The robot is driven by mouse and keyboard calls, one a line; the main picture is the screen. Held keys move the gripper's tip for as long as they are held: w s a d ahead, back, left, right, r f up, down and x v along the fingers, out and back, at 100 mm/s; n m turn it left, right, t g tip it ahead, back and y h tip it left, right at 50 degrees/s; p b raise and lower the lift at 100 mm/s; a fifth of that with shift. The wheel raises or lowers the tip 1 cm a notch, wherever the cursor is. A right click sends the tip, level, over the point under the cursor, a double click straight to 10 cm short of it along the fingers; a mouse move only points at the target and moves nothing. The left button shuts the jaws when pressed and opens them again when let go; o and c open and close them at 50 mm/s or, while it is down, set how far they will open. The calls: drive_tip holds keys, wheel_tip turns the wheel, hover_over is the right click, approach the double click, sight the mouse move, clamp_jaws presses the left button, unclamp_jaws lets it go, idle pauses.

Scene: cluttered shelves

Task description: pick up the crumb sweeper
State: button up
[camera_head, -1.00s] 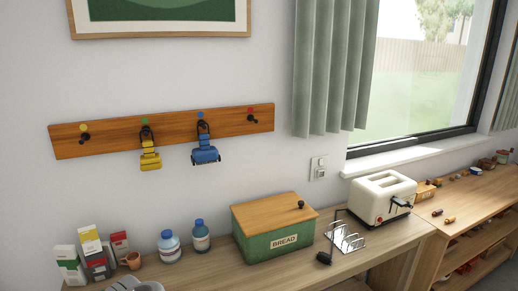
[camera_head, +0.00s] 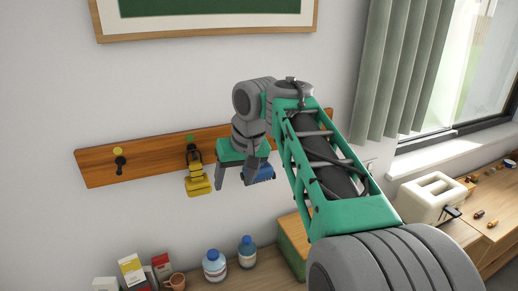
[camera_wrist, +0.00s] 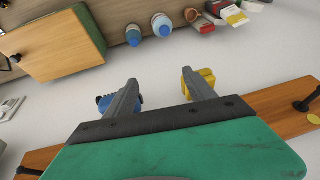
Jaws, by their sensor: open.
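Two tools hang from the wooden hook rail (camera_head: 160,157). One is a blue, sweeper-like tool (camera_head: 264,174), partly hidden behind my gripper; the other is a yellow one (camera_head: 198,183) to its left, on the hook under a green dot. I cannot tell from the frames which one is the crumb sweeper. My gripper (camera_head: 234,184) is open, its fingers pointing down, between the two tools in the picture. In the wrist view, the blue tool (camera_wrist: 105,103) shows beside and behind one finger, and the yellow tool (camera_wrist: 208,77) behind the other. Nothing shows held between the fingers.
Below on the counter stand two bottles (camera_head: 214,268), cartons (camera_head: 132,270), a mug (camera_head: 174,282) and a green bread box with a wooden lid (camera_wrist: 55,45). A toaster (camera_head: 432,197) is at right. The leftmost hook (camera_head: 119,160) is empty.

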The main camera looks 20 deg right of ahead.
drive_tip(key=shift+h, duration=0.6)
drive_tip(key=w+d+r+p, duration=0.1)
drive_tip(key=w+d+r, duration=0.1)
drive_tip(key=d+r, duration=0.1)
drive_tip(key=w+d+r, duration=0.2)
drive_tip(key=d+r, duration=0.1)
drive_tip(key=r, duration=0.1)
drive_tip(key=w+d+r+p, duration=0.1)
drive_tip(key=w+d+r, duration=0.1)
drive_tip(key=d+r, duration=0.1)
drive_tip(key=shift+w+d+r+p, duration=0.2)
drive_tip(key=shift+w+d+p, duration=0.15)
drive_tip(key=shift+d, duration=0.1)
drive_tip(key=x, duration=0.6)
drive_tip(key=shift+w+f, duration=0.1)
drive_tip(key=shift+f, duration=0.1)
drive_tip(key=shift+t, duration=0.3)
clamp_jaws()
